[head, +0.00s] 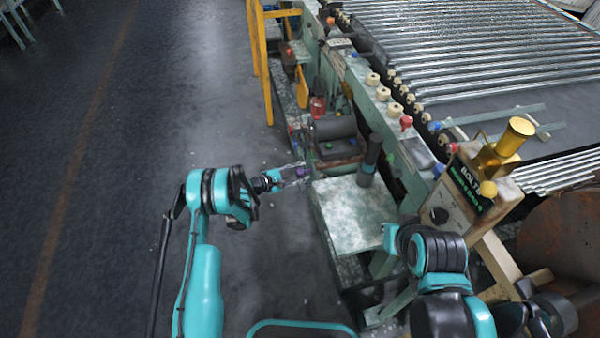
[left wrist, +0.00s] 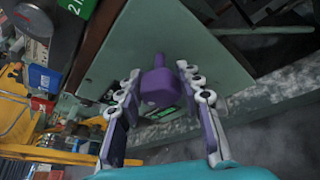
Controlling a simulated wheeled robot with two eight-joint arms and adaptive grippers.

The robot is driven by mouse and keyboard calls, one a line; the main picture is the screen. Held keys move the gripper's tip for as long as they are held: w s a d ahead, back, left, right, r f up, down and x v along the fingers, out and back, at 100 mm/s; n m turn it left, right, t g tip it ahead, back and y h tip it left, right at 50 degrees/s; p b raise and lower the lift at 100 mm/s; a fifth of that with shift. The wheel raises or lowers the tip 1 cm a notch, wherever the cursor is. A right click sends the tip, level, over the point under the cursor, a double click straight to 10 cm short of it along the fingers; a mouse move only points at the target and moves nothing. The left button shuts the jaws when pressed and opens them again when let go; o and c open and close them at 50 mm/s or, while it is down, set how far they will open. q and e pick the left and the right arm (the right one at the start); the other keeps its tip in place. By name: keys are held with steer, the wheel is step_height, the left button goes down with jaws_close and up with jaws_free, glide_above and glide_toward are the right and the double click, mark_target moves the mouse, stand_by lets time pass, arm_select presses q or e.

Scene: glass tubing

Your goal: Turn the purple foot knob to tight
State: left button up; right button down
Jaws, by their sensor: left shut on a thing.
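The purple foot knob (left wrist: 158,88) sits between the two fingers of my left gripper (left wrist: 160,76) in the left wrist view. It has a wider rounded body and a narrow stem pointing away toward a pale green plate (left wrist: 200,62). My left gripper is shut on the knob. In the head view my left gripper (head: 291,175) reaches right from the left arm, and a bit of the purple knob (head: 302,171) shows at its fingertips. The knob's contact faces are partly hidden by the fingers. My right arm shows at the lower right, but its gripper does not show.
The roller machine (head: 470,50) fills the right of the head view. A worn pale platform (head: 350,215) lies right of the left gripper. A yellow frame (head: 264,60) stands farther back. A wooden box with a yellow cylinder (head: 515,138) is at the right. The floor at left is open.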

arm_select(q)
steer(key=shift+m, duration=0.5)
steer(key=shift+t, duration=0.4)
steer(key=o, duration=1.2)
steer(key=shift+v, duration=3.75)
steer(key=shift+c, duration=0.2)
